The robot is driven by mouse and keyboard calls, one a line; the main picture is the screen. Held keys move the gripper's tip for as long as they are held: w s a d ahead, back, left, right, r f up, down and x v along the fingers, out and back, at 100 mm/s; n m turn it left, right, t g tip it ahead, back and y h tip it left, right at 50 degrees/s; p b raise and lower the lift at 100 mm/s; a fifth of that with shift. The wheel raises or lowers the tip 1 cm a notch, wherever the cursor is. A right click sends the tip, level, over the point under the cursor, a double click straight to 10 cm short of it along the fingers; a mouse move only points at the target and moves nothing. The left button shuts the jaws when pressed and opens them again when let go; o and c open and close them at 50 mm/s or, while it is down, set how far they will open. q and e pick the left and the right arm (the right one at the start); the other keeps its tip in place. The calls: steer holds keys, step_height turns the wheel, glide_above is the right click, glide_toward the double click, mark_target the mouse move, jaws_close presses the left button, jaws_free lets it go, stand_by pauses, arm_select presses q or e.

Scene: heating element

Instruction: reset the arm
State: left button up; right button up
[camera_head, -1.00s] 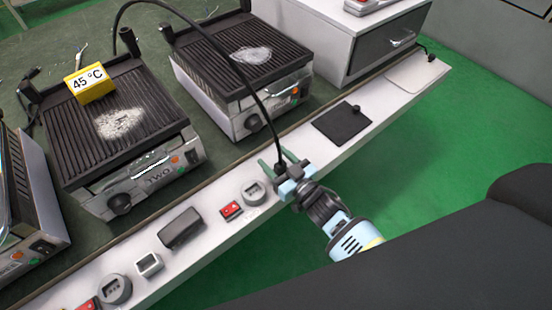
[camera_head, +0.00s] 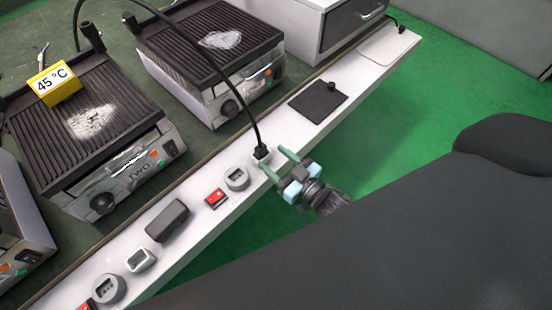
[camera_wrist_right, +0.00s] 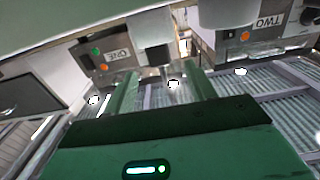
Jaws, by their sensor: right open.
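My right gripper (camera_head: 277,162) is at the front edge of the white ledge. Its green fingers are spread and nothing is between them. A black plug (camera_head: 261,153) with a black cable stands at the ledge just beyond the fingertips, apart from them as far as I can see. In the right wrist view the gripper (camera_wrist_right: 160,75) shows its two green fingers apart, with heater fronts marked ONE and TWO behind. My left gripper is not in view.
The white ledge (camera_head: 205,228) carries a red switch (camera_head: 216,198), round sockets and a black pad (camera_head: 318,101). Behind it stand a heater marked TWO (camera_head: 165,152), with a yellow 45 °C block (camera_head: 54,82) on top, and another heater (camera_head: 262,78). Green floor lies in front.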

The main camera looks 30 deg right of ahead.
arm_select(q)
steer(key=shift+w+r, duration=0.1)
arm_select(e)
steer(key=shift+s, duration=0.1)
steer(key=s+d+f+m+g+h, duration=0.15)
steer(key=s+f, duration=0.25)
steer(key=s, duration=0.4)
steer(key=s+f+m+g+h, duration=0.1)
steer(key=s+f+g+h, duration=0.2)
steer(key=s, duration=0.4)
steer(key=s+f+g, duration=0.3)
steer(key=s+g, duration=0.3)
steer(key=s, duration=1.6)
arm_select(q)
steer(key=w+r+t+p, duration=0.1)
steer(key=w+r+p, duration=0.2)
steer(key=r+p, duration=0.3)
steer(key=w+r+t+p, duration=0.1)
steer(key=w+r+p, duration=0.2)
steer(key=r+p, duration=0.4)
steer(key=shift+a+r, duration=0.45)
arm_select(e)
steer(key=w+r+t, duration=0.1)
steer(key=w+r, duration=0.2)
steer(key=r, duration=0.3)
steer(key=w+d+r+t, duration=0.1)
steer(key=w+r, duration=0.2)
steer(key=r, duration=0.4)
steer(key=shift+w+r, duration=0.25)
steer(key=shift+w, duration=0.1)
